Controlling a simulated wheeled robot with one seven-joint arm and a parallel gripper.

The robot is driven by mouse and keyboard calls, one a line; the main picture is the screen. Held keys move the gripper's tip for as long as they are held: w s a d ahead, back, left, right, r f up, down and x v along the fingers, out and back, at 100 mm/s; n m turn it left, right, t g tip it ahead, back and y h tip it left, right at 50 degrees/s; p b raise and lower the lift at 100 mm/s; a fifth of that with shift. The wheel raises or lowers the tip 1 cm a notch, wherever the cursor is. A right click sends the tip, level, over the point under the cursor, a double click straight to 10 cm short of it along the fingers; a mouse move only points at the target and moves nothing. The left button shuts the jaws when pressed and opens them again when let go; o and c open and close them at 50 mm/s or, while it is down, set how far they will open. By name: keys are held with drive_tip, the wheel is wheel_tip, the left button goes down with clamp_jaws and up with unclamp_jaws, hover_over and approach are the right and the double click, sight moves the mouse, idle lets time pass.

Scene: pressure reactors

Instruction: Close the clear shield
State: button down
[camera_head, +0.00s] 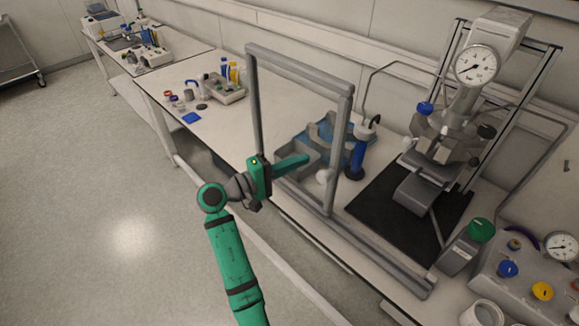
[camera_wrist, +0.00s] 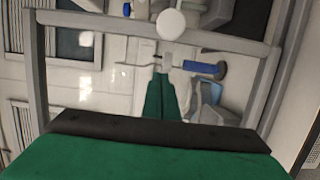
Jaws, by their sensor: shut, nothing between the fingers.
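The clear shield is a see-through pane in a grey frame (camera_head: 341,130). It stands upright at the left end of its rail, to the left of the reactor (camera_head: 445,140), which is uncovered. A round white knob (camera_head: 322,177) sits low near the shield's right post; it also shows in the wrist view (camera_wrist: 171,24). My green gripper (camera_head: 306,158) is shut and empty, in front of the pane between the two posts, left of and slightly above the knob. Contact with the pane cannot be told.
The grey bottom rail (camera_head: 400,280) runs along the bench front to the right. A black mat (camera_head: 412,235) lies under the reactor. A blue-and-grey holder (camera_head: 320,140) and a blue cylinder (camera_head: 357,155) stand behind the pane. Floor at left is clear.

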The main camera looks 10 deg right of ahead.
sight(327, 162)
drive_tip(key=s+d, duration=0.2)
drive_tip(key=d, duration=0.1)
drive_tip(key=shift+d, duration=0.2)
drive_tip(key=shift+s+d, duration=0.4)
drive_tip(key=shift+s, duration=0.15)
